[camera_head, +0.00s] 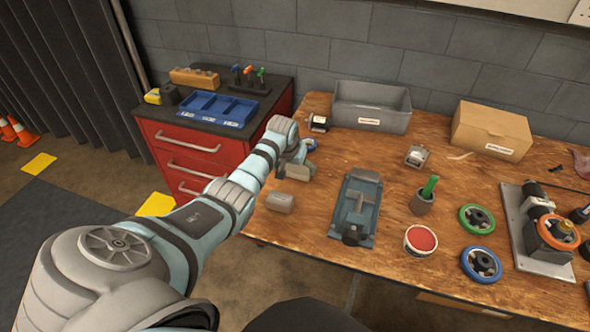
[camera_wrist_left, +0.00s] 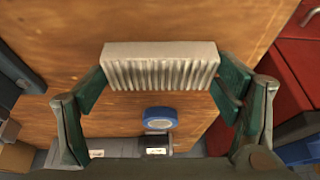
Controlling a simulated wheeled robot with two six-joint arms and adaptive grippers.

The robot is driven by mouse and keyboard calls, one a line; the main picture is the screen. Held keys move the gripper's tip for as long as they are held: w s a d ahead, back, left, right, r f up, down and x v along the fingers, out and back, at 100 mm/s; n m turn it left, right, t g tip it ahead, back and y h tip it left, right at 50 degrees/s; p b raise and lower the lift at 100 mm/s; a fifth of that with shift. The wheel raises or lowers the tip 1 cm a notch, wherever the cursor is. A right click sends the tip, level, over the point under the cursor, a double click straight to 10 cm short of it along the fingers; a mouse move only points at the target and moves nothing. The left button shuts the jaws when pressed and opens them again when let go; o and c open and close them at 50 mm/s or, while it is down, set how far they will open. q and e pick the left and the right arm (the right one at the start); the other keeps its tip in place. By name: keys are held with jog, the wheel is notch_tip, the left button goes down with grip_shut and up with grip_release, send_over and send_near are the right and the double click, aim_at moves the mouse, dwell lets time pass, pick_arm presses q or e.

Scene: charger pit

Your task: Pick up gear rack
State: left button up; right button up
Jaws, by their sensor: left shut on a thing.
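The gear rack (camera_wrist_left: 160,68) is a light grey metal bar with a row of teeth along one side. It spans between the two green fingers of my left gripper (camera_wrist_left: 160,82) in the left wrist view, and the gripper is shut on its ends. In the head view my left gripper (camera_head: 299,160) is over the left part of the wooden workbench, with the rack (camera_head: 297,173) at its fingers. I cannot tell whether the rack touches the bench. My right gripper is not in view.
A blue tape roll (camera_wrist_left: 160,119) lies close by. A grey bin (camera_head: 371,106) stands behind. A red tool cabinet (camera_head: 172,150) adjoins on the left.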

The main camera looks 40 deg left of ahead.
pick_arm(q)
notch_tip(320, 180, up, 8)
jog(key=p, duration=0.3)
jog(key=shift+w+r, duration=0.1)
jog(key=shift+r, duration=0.1)
notch_tip(320, 180, up, 12)
jog(key=p, duration=0.2)
send_over(295, 169)
jog(key=shift+f, duration=0.15)
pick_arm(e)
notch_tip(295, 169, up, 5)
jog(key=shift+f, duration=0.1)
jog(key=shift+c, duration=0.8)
